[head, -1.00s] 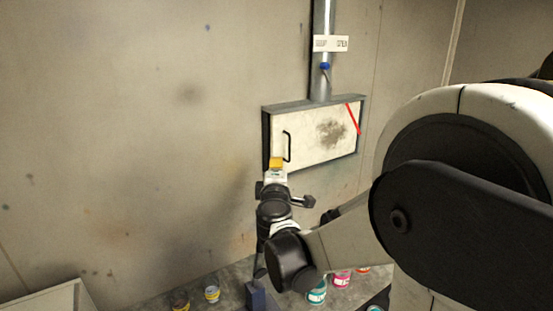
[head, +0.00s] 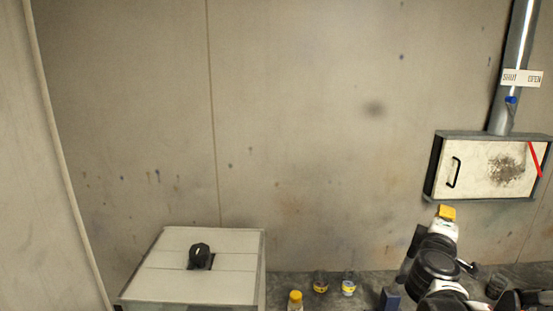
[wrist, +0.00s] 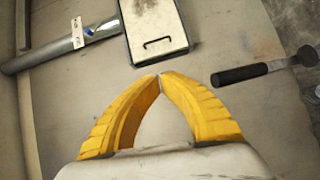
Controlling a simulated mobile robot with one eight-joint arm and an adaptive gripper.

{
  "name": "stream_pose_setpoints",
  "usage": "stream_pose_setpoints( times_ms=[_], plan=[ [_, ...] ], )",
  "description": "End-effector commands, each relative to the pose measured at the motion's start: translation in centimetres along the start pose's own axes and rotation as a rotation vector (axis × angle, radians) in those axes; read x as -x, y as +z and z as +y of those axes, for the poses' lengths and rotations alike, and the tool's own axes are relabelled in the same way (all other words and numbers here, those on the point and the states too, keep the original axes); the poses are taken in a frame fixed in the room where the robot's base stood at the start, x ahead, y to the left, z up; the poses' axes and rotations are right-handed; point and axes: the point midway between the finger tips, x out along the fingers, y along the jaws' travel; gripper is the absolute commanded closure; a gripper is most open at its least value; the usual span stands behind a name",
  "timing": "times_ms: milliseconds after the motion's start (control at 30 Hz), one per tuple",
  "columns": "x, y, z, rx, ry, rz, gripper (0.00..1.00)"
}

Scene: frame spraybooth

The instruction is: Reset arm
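My gripper (wrist: 159,76) has two yellow fingers whose tips meet in the wrist view, with nothing visible between them. In the head view, the yellow end of my gripper (head: 446,212) is at the right, in front of the wall and just below the wall box. The wall box (head: 490,168) is white with a dark frame, a black handle, a dark smudge and a red strip. It also shows in the wrist view (wrist: 160,28), beyond the fingertips and apart from them.
A grey pipe (head: 513,65) with a SHUT/OPEN label (head: 522,78) and blue-tipped lever rises above the box. A pale cabinet (head: 195,280) with a black knob (head: 200,256) stands lower left. Small jars (head: 348,284) and a yellow-capped bottle (head: 295,299) stand nearby. A black-handled tool (wrist: 240,74) shows in the wrist view.

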Motion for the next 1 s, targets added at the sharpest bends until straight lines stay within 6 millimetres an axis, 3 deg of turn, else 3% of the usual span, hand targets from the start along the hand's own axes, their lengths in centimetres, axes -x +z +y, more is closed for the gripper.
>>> stream_pose_setpoints(
  times_ms=[367, 467, 600, 700, 833, 1000],
  plan=[
    [6.3, 2.1, -8.4, -0.386, -0.241, -0.102, 1.0],
    [9.6, 2.4, -12.5, -0.525, -0.361, -0.14, 1.0],
    [16.6, 2.0, -20.5, -0.754, -0.612, -0.208, 1.0],
    [21.6, 1.0, -25.1, -0.88, -0.787, -0.244, 1.0],
    [26.5, -0.2, -28.5, -0.979, -0.954, -0.272, 1.0],
    [29.1, -1.0, -29.8, -1.028, -1.046, -0.285, 1.0]
  ],
)
